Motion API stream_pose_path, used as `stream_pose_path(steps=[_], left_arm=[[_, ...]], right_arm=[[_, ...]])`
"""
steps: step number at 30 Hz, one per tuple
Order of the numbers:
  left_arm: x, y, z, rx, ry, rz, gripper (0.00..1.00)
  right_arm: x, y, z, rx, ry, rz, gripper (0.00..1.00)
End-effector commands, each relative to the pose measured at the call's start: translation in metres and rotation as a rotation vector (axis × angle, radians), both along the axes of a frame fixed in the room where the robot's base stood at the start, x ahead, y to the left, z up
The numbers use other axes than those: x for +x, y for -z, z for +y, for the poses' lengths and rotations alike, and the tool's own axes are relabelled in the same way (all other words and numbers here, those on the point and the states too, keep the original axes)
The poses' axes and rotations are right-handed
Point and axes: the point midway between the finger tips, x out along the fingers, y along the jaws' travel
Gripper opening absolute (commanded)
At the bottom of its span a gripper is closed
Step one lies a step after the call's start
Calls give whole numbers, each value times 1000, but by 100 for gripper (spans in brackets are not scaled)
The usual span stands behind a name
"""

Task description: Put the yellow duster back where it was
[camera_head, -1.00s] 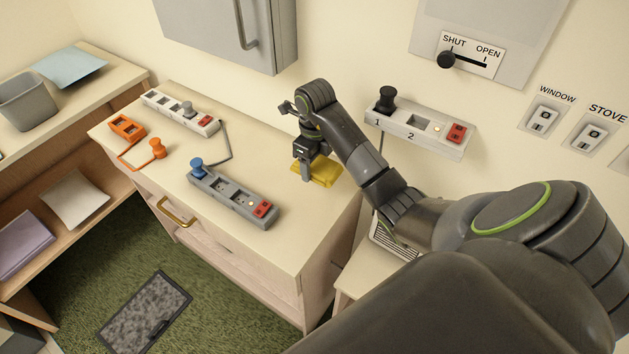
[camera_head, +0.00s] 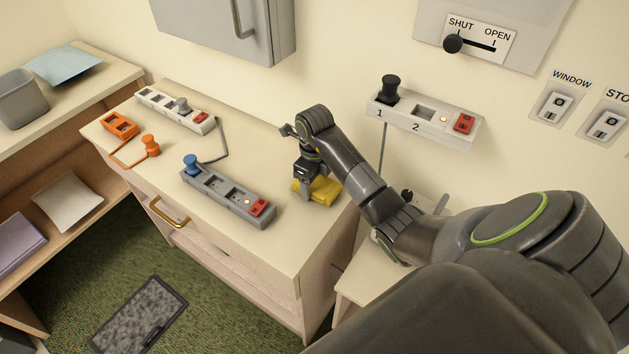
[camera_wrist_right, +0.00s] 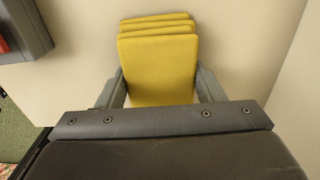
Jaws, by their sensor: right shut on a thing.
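The yellow duster (camera_head: 322,191) is a folded yellow cloth at the right end of the dresser top (camera_head: 300,235). My right gripper (camera_head: 306,190) is at the duster, pointing down, and is shut on it. In the right wrist view the duster (camera_wrist_right: 157,70) shows as several stacked yellow layers between the two grey fingers. Whether it touches the dresser top or is slightly above it, I cannot tell. My left gripper is not in view.
On the dresser are a grey power strip (camera_head: 228,194) with a blue plug, a white strip (camera_head: 172,110) and an orange socket (camera_head: 119,125) with an orange plug. A wall strip (camera_head: 425,117) with a black plug is right of my right arm. The dresser's front right top is clear.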

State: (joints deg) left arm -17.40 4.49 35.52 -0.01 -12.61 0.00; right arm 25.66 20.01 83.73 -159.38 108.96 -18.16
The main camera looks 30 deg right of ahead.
Motion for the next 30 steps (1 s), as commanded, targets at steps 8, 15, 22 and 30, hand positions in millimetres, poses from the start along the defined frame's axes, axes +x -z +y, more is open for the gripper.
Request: stream_pose_path(steps=[8,15,22,30], left_arm=[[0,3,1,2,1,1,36],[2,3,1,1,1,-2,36],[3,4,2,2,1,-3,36],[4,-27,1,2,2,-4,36]], right_arm=[[0,3,0,0,0,0,83],[0,3,0,0,0,0,83],[1,-11,-1,-2,0,-4,83],[0,-67,0,0,1,1,83]])
